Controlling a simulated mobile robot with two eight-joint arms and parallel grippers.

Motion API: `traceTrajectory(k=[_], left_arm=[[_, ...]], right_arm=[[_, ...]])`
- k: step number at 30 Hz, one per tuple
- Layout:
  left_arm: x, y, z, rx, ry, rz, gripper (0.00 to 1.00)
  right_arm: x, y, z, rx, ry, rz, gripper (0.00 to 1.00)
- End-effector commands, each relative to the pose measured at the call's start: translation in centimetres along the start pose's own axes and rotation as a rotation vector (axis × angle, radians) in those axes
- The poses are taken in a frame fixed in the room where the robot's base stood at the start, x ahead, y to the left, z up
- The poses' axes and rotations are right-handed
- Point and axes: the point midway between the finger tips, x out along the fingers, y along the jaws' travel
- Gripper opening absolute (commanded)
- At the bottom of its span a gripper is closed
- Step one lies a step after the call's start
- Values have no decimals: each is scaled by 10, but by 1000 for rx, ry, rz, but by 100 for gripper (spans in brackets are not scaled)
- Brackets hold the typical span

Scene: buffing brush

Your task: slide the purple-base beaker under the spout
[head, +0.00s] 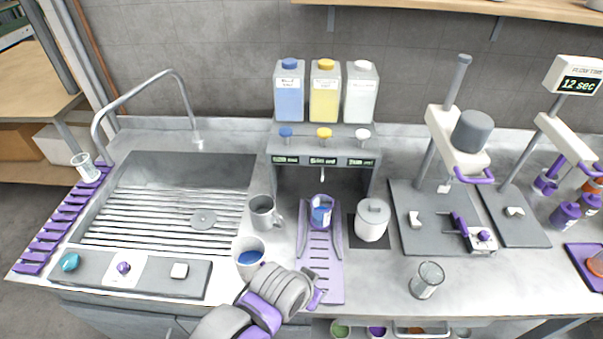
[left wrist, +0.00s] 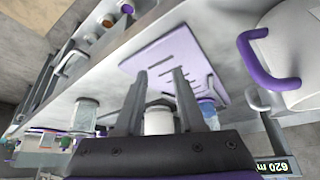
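A beaker with blue contents (head: 321,214) stands on the slotted purple tray (head: 333,285), near its back end and close to the dispenser spout (head: 322,174). Its base colour is hard to make out. A blue-tinted vessel beside a finger in the left wrist view (left wrist: 208,112) looks like the same beaker. My left gripper (head: 316,293) is at the front of the tray, in front of the beaker. In the left wrist view its two fingers (left wrist: 161,95) are apart, with no object visibly held. My right gripper is not in view.
A grey mug (head: 262,214) and a mug with blue liquid (head: 248,257) stand left of the tray. A white lidded jar (head: 372,222) stands close on its right. A clear glass (head: 427,281) is farther right. The sink (head: 170,200) lies left.

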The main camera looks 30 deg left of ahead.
Motion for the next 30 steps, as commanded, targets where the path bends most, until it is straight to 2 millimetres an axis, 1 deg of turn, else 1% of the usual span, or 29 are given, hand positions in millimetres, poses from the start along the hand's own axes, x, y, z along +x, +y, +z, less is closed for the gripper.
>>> traceTrajectory(k=[8,9,11,12,14,15,16,17,20,21,24,27,30], left_arm=[[0,0,0,0,0,0,38],[0,0,0,-1,0,0,38],[-1,-1,-3,-8,-4,-1,38],[-2,-2,-7,-19,-11,-4,38],[-6,-5,-18,-49,-28,-9,38],[-10,-8,-29,-79,-47,-14,38],[-12,-12,-38,-107,-62,-20,38],[-15,-15,-49,-140,-82,-26,38],[-25,-31,-91,-273,-157,-53,38],[-28,-39,-108,-331,-190,-66,38],[-33,-60,-147,-478,-270,-102,38],[-34,-81,-179,-608,-342,-139,38],[-34,-99,-201,-714,-398,-171,38]], right_arm=[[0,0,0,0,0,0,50],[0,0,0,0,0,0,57],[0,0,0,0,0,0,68],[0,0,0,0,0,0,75],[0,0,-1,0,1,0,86],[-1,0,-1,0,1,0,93],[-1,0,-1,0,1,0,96],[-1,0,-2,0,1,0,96],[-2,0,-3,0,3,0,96],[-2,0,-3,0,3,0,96],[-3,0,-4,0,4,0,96],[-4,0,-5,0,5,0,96],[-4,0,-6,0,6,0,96]])
